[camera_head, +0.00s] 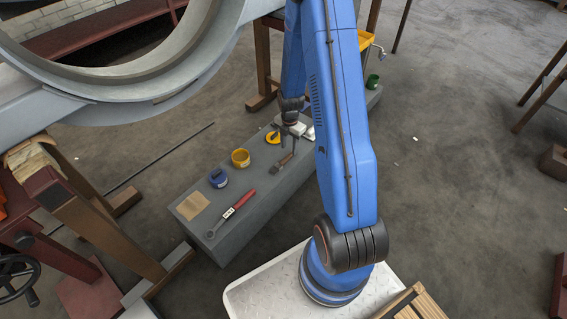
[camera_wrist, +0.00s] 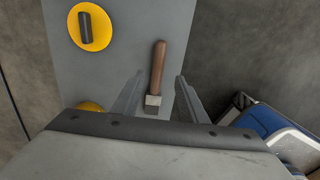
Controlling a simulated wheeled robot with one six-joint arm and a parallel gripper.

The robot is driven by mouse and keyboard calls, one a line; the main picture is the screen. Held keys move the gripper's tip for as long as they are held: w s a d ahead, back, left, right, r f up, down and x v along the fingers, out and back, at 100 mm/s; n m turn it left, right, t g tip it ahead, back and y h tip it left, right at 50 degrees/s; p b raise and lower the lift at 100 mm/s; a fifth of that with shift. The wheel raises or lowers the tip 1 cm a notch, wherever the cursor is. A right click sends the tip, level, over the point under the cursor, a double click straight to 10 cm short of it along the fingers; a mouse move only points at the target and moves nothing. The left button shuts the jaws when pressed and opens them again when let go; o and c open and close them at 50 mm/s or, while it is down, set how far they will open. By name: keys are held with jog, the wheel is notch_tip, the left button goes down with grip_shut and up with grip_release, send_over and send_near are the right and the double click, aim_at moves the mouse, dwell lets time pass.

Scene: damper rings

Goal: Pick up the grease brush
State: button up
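The grease brush (camera_wrist: 157,70) has a brown wooden handle and a pale metal ferrule. In the head view the brush (camera_head: 284,161) lies on the bench just below my gripper (camera_head: 290,146). My gripper (camera_wrist: 158,92) is open, its fingers on either side of the brush with gaps to both. I cannot tell how far above the bench the fingertips are.
On the grey bench (camera_head: 262,195) are a yellow disc with a dark handle (camera_wrist: 90,40), a yellow tin (camera_head: 241,159), a blue tin (camera_head: 218,179), a red-handled wrench (camera_head: 231,214) and a tan sheet (camera_head: 192,206). A large grey ring (camera_head: 130,100) stands at upper left.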

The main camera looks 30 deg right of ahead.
aim_at(288, 156)
jog(key=shift+w+f, duration=0.15)
jog(key=shift+f, duration=1.25)
jog(key=shift+w+f, duration=0.1)
jog(key=shift+f, duration=1.3)
grip_shut()
